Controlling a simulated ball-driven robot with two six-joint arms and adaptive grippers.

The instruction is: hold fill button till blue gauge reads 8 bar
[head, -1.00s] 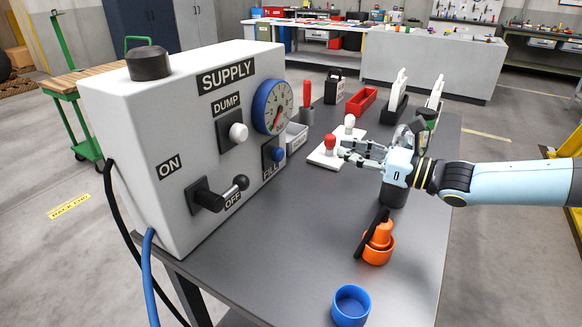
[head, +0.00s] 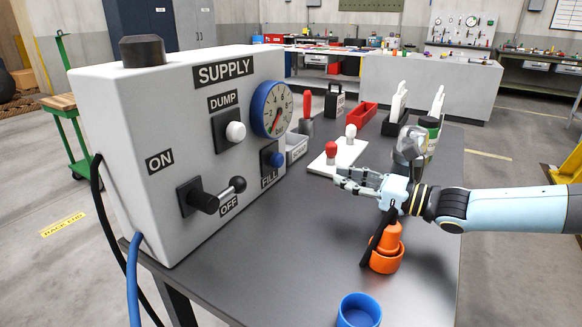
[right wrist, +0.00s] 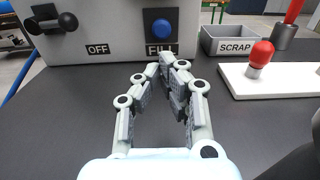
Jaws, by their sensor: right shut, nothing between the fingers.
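The blue FILL button (head: 277,159) sits low on the front of the white SUPPLY box (head: 140,130). It also shows in the right wrist view (right wrist: 161,27), straight ahead of the fingers. The blue-rimmed gauge (head: 271,109) is above it; its red needle points to the lower left, and its numbers are too small to read. My right gripper (head: 340,180) is shut and empty over the table, pointing left, apart from the button. In the right wrist view its fingertips (right wrist: 167,62) lie just below the button in the picture. My left gripper is not in view.
The white DUMP button (head: 236,131) and a black lever (head: 215,195) are on the same box face. A grey SCRAP bin (head: 297,148) and a white board with red and white knobs (head: 322,168) stand nearby. Orange cups (head: 387,255) and a blue cup (head: 359,311) are in front.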

